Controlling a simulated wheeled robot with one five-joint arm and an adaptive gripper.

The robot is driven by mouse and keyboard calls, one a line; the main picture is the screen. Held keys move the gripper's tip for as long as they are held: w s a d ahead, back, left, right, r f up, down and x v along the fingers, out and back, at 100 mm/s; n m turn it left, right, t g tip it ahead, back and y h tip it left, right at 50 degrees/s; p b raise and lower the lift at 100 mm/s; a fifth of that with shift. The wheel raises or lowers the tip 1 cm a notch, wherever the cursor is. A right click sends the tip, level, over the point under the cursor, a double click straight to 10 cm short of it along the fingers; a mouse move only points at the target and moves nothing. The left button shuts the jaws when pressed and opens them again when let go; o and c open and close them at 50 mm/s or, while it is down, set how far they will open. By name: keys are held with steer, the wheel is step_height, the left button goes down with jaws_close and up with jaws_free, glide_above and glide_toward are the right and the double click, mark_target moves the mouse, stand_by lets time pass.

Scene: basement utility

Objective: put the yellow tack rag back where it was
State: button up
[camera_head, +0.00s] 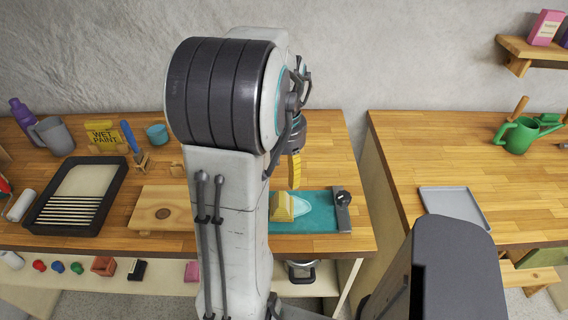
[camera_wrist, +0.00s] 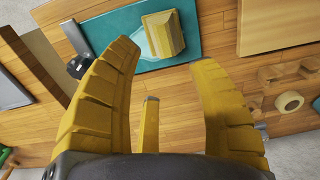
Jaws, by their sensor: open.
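The yellow tack rag (camera_head: 282,207) looks like a pale yellow, folded block with sloping sides. It lies on a teal mat (camera_head: 322,222) near the front edge of the left bench, over part of a pale oval patch on the mat. It also shows at the top of the wrist view (camera_wrist: 166,34). My gripper (camera_head: 295,172) is above the back of the mat, its yellow fingers pointing down. In the wrist view its fingers (camera_wrist: 165,58) are spread apart, with the rag beyond them and not between them. A narrow yellow piece (camera_wrist: 149,125) shows between the fingers; I cannot tell what it is.
A dark rail with a knob (camera_head: 343,200) borders the mat's right side. A wooden board (camera_head: 160,208) lies left of my arm, with a black paint tray (camera_head: 78,195) farther left. A gap separates the right bench, which holds a grey tray (camera_head: 450,203) and green watering can (camera_head: 520,135).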

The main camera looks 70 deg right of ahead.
steer(key=w+a+r+n+t+h, duration=0.1)
steer(key=w+a+r+n, duration=0.15)
steer(key=w+a, duration=0.4)
steer(key=w+a+r+n, duration=0.2)
steer(key=w+a+n, duration=0.2)
steer(key=w+a, duration=0.25)
steer(key=a+n+t+y, duration=0.1)
steer(key=a+n+t, duration=0.2)
steer(key=a+n, duration=0.5)
steer(key=a, duration=1.1)
steer(key=shift+w+a, duration=0.25)
steer(key=shift+a, duration=0.1)
